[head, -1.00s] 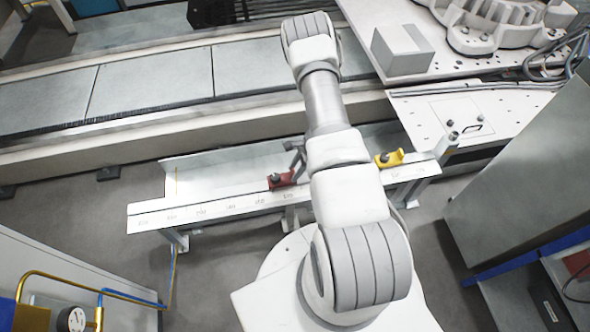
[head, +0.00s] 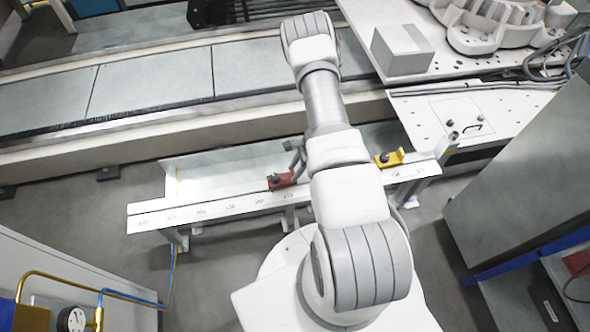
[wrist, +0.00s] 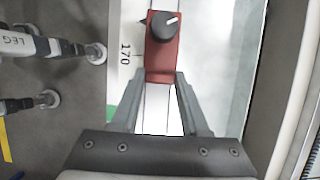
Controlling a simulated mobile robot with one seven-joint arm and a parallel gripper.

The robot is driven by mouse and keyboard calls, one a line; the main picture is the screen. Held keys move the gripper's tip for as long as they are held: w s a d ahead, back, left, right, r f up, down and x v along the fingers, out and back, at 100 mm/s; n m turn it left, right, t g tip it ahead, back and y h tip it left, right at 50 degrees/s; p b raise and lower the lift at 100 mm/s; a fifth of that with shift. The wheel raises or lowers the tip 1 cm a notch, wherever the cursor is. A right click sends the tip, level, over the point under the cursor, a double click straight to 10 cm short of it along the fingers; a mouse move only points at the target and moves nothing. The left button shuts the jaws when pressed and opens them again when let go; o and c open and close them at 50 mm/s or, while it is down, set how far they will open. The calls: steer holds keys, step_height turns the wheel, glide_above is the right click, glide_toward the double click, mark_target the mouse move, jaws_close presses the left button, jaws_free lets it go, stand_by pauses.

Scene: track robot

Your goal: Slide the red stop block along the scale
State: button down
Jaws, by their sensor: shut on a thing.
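The red stop block (head: 281,181) sits on the white scale rail (head: 205,208) near the rail's middle, partly hidden by my arm in the head view. In the wrist view the red stop block (wrist: 162,62) carries a dark round knob with a pale mark. A small dark pointer on its left side lies above the printed number 170 on the scale (wrist: 125,60). My gripper (wrist: 161,76) has its two fingers on either side of the block's near end and is shut on it. In the head view my arm mostly hides the gripper.
A yellow block (head: 389,158) sits on the rail to the right of the red one. A conveyor (head: 150,88) runs behind the rail. A grey cabinet (head: 525,190) stands at the right. The rail left of the red block looks clear.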

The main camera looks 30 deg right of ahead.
steer(key=w+a+b, duration=0.1)
steer(key=a, duration=0.4)
steer(key=w+a+b, duration=0.1)
steer(key=w+a, duration=0.1)
steer(key=a, duration=0.3)
steer(key=w+a, duration=0.1)
steer(key=a, duration=0.3)
steer(key=shift+w+a+b, duration=0.15)
steer(key=shift+a+b, duration=0.25)
steer(key=shift+c, duration=2)
jaws_free()
steer(key=shift+d, duration=0.1)
steer(key=p+v, duration=0.5)
steer(key=v, duration=1.2)
steer(key=shift+d+r, duration=0.15)
steer(key=shift+d, duration=0.05)
